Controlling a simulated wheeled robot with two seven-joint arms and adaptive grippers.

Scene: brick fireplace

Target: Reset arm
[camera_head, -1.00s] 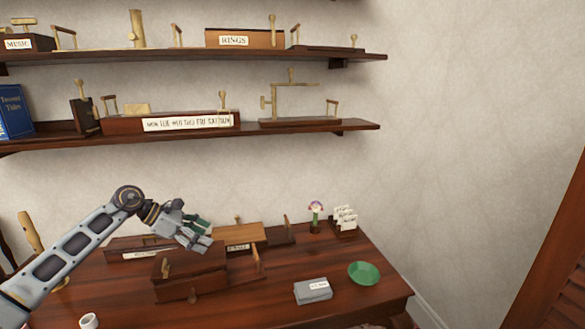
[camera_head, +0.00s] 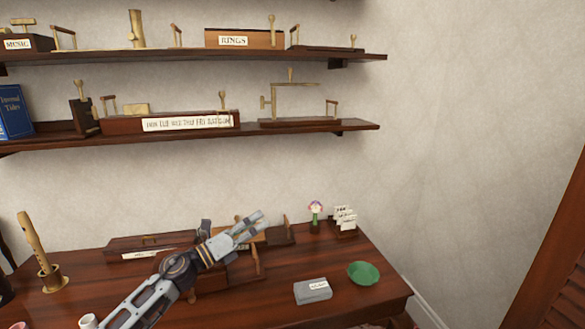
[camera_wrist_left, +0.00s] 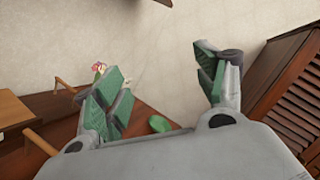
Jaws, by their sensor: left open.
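My left arm comes in from the bottom left in the head view, and its gripper (camera_head: 256,224) is above the wooden boxes at the back of the desk. In the left wrist view the same gripper (camera_wrist_left: 165,92) has its green-padded fingers spread wide apart, with nothing between them. The wall and the desk's right part show beyond the fingers. My right gripper is not in either view.
The dark wood desk (camera_head: 245,305) holds a grey box (camera_head: 313,291), a green bowl (camera_head: 364,273), a flower figure (camera_head: 315,213), a card holder (camera_head: 345,220) and a recorder on a stand (camera_head: 34,243). Two wall shelves (camera_head: 190,57) hang above.

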